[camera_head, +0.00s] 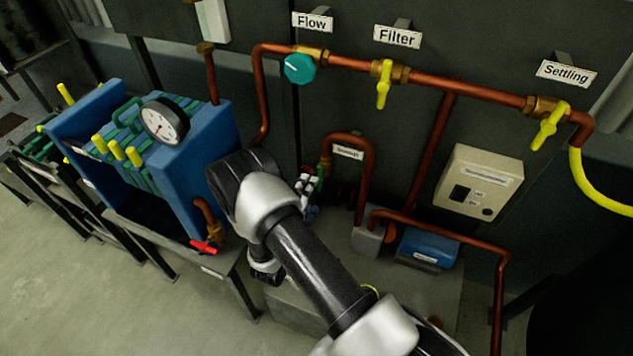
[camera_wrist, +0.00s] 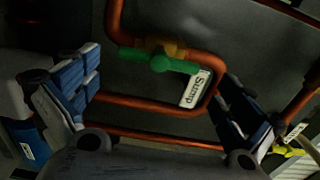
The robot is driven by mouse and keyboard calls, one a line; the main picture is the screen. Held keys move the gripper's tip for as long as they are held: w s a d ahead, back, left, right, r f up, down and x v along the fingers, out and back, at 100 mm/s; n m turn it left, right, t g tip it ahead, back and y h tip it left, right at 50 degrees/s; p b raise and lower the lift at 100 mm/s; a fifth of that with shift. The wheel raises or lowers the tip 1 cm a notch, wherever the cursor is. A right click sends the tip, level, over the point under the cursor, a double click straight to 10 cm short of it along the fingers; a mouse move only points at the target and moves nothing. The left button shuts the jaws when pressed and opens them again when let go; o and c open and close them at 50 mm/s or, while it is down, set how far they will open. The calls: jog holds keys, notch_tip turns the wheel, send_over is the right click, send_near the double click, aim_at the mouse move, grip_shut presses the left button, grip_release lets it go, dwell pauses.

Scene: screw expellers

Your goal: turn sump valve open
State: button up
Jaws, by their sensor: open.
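The sump valve has a green handle (camera_wrist: 160,62) on a brass body in a copper pipe, at the upper middle of the wrist view. The handle runs roughly along that pipe in the picture. A white "Sump" label (camera_wrist: 195,88) hangs just right of it. In the head view the green handle (camera_head: 325,168) shows small and partly hidden beside my gripper (camera_head: 308,190). My gripper is open and empty. In the wrist view its two blue-grey fingers stand left and right, with the handle between them in the picture. No contact is visible.
A copper pipe loop (camera_head: 372,170) stands right of my gripper, with a blue motor (camera_head: 428,250) beyond. The teal Flow knob (camera_head: 299,68) and yellow Filter handle (camera_head: 384,84) are above. The blue filter press (camera_head: 210,145) with a red-handled valve (camera_head: 205,247) is left.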

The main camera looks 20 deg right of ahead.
jog(key=v, duration=0.5)
jog(key=shift+s+a, duration=0.2)
jog(key=shift+s, duration=0.05)
jog(key=s+d+r+m+g+h, duration=0.1)
jog(key=s+d+r+m+g, duration=0.25)
jog(key=r+m, duration=0.25)
jog(key=s+d+r+m+g+h, duration=0.1)
jog(key=s+d+r+m+g, duration=0.1)
jog(key=d+r+m+g, duration=0.3)
jog(key=s+d+r+m+g+h, duration=0.1)
jog(key=s+r+m+g, duration=0.2)
jog(key=r+m, duration=0.45)
jog(key=s+a+r+m+g+y, duration=0.1)
jog(key=s+a+r+m+y, duration=0.15)
jog(key=s+m+y, duration=0.4)
jog(key=s+a+r+m+g+y, duration=0.1)
jog(key=s+r+m+g+y, duration=0.2)
jog(key=s+m, duration=0.6)
jog(key=s+a+r+m+t+y, duration=0.3)
jog(key=a+r+m+t+y, duration=0.3)
jog(key=a+m, duration=0.3)
jog(key=shift+a+r+m+t, duration=0.15)
jog(key=shift+a+m+t, duration=0.25)
jog(key=shift+m+t, duration=0.55)
